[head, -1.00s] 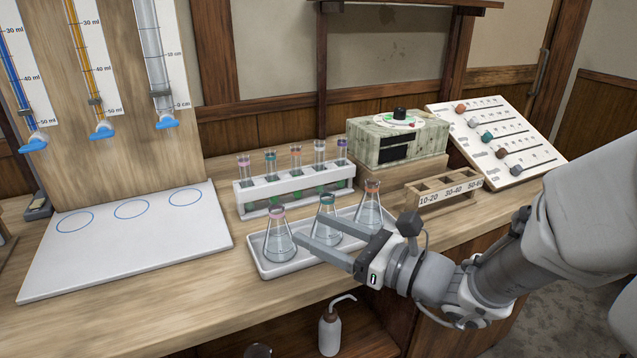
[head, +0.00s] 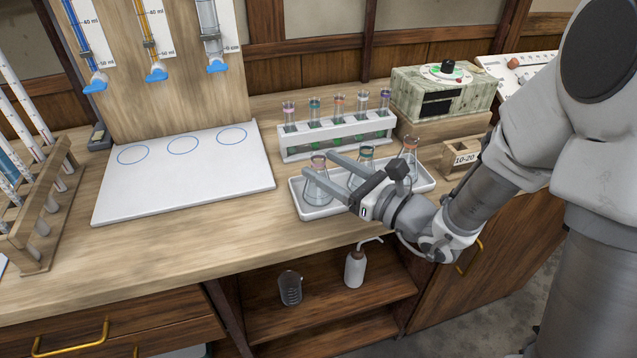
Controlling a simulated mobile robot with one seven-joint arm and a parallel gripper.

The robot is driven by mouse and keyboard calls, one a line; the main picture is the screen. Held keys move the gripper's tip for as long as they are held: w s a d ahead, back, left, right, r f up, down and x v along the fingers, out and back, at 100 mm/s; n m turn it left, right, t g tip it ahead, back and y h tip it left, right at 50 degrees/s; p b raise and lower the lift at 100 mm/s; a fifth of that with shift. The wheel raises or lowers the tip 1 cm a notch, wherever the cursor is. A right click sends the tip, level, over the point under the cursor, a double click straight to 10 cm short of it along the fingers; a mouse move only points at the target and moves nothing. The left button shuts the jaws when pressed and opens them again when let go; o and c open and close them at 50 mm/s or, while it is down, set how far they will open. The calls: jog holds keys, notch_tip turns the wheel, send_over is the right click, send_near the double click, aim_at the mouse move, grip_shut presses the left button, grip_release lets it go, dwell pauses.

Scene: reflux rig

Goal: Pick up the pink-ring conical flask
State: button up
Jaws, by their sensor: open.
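The pink-ring conical flask (head: 315,194) stands upright at the left end of the white tray (head: 312,213), with clear liquid in it. My gripper (head: 320,165) is open, and its two fingers reach in from the right. One finger shows on each side of the flask's neck, just below the pink ring. I cannot tell whether either finger touches the glass. The near finger hides part of the flask's upper body. A teal-ring flask (head: 366,153) and an orange-ring flask (head: 410,147) stand to the right in the same tray; my gripper partly hides the teal-ring one.
A white rack (head: 295,155) of stoppered tubes stands close behind the tray. A green box instrument (head: 477,98) and a small wooden block holder (head: 462,158) are to the right. A white board (head: 190,178) lies left. Bare bench (head: 250,222) shows in front.

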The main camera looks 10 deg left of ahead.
aim_at(314, 157)
jog(key=shift+r+b+x, duration=0.15)
jog(key=shift+b+x, duration=0.05)
jog(key=shift+x, duration=1.15)
jog(key=shift+r+b+x, duration=0.15)
jog(key=shift+b+x, duration=0.05)
jog(key=shift+x, duration=1.15)
jog(key=shift+d, duration=0.1)
grip_shut()
